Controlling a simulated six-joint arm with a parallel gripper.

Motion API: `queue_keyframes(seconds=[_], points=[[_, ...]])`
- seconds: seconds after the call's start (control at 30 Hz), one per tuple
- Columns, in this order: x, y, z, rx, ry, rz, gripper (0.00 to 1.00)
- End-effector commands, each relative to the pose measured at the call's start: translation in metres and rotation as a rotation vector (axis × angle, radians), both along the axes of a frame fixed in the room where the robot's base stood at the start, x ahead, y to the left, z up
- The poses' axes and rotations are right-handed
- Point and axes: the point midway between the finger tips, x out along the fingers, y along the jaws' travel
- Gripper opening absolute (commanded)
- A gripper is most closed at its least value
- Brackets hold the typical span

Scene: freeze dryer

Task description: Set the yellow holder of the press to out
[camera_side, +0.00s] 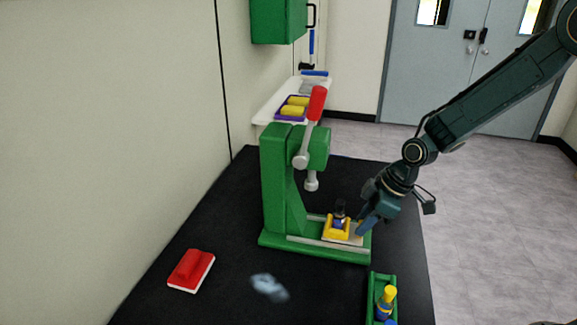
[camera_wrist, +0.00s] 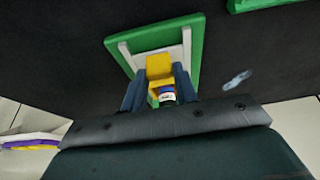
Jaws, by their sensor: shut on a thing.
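The green press (camera_side: 277,190) stands on the black table with its red-tipped lever (camera_side: 317,103) raised. Its yellow holder (camera_side: 337,231) sits on a pale slide plate on the base, in front of the column, and a small dark vial (camera_side: 340,211) stands in it. My gripper (camera_side: 364,226) reaches in from the right, low at the holder's right side. In the wrist view the fingers (camera_wrist: 158,77) flank the yellow holder (camera_wrist: 159,66) and are shut on it. A blue, white and red part (camera_wrist: 167,94) shows between the fingers; their exact contact is partly hidden.
A red block with a white base (camera_side: 191,268) and a pale bluish item (camera_side: 269,288) lie on the table's left and front. A green rack (camera_side: 373,300) holding a yellow-capped vial is at the front right. A white tray (camera_side: 262,113) is behind the press.

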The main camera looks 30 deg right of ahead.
Motion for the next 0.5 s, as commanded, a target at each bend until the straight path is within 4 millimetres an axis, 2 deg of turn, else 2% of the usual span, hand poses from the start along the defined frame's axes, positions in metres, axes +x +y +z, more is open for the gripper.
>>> queue_keyframes(seconds=[0.03,0.13,0.47,0.5], points=[[-0.006,-0.008,0.000,-0.002,0.000,-0.007,0.00],[-0.013,-0.015,0.000,-0.002,-0.001,-0.005,0.00],[-0.018,-0.018,0.000,-0.005,0.002,-0.004,0.00],[-0.018,-0.018,0.000,-0.005,0.003,-0.005,0.31]])
